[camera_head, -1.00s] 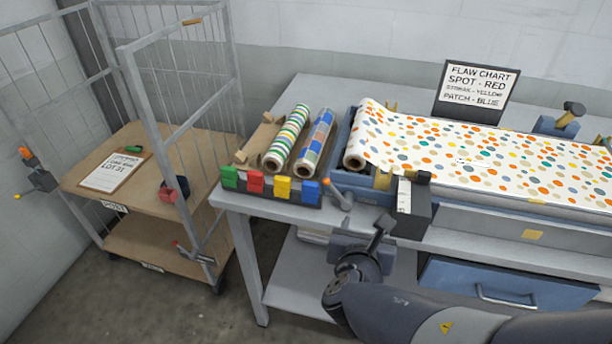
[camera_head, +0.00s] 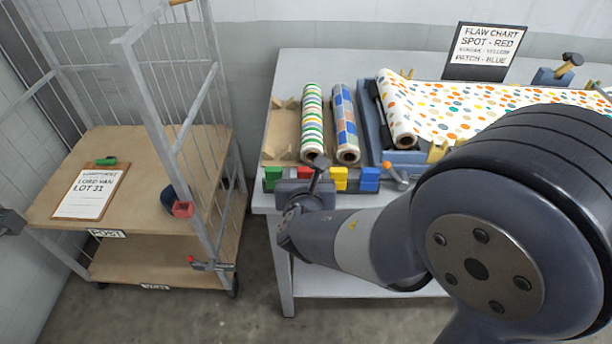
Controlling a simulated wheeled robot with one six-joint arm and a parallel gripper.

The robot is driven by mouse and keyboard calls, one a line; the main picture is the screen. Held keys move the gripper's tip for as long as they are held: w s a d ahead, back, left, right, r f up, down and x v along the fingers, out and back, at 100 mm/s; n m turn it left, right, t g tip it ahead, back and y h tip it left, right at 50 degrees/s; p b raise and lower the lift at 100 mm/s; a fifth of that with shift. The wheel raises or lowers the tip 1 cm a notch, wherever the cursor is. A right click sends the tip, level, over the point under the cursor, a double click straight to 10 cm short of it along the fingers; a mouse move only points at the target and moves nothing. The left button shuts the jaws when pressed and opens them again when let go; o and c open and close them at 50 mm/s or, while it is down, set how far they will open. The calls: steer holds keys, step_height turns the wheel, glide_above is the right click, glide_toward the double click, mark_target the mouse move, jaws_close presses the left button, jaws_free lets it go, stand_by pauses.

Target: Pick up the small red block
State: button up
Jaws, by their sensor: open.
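The small red block (camera_head: 304,172) stands in a row with a green block (camera_head: 272,178), a yellow block (camera_head: 339,178) and a blue block (camera_head: 370,179) along the table's front edge. My gripper (camera_head: 317,171) is just in front of this row and covers part of the red block in the picture. It is open and nothing shows in it. I cannot tell the depth gap between its fingers and the block. My forearm runs in from the right.
Behind the blocks lie a striped roll (camera_head: 312,125) and a patchwork roll (camera_head: 345,125). A dotted sheet (camera_head: 455,108) covers the press at right. An orange-tipped lever (camera_head: 389,167) stands right of the blocks. A mesh cart (camera_head: 150,205) with a clipboard (camera_head: 91,192) stands at left.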

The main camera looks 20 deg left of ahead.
mark_target(306, 173)
steer(key=shift+p+x, duration=0.35)
steer(key=shift+x, duration=2.3)
steer(key=c, duration=1.1)
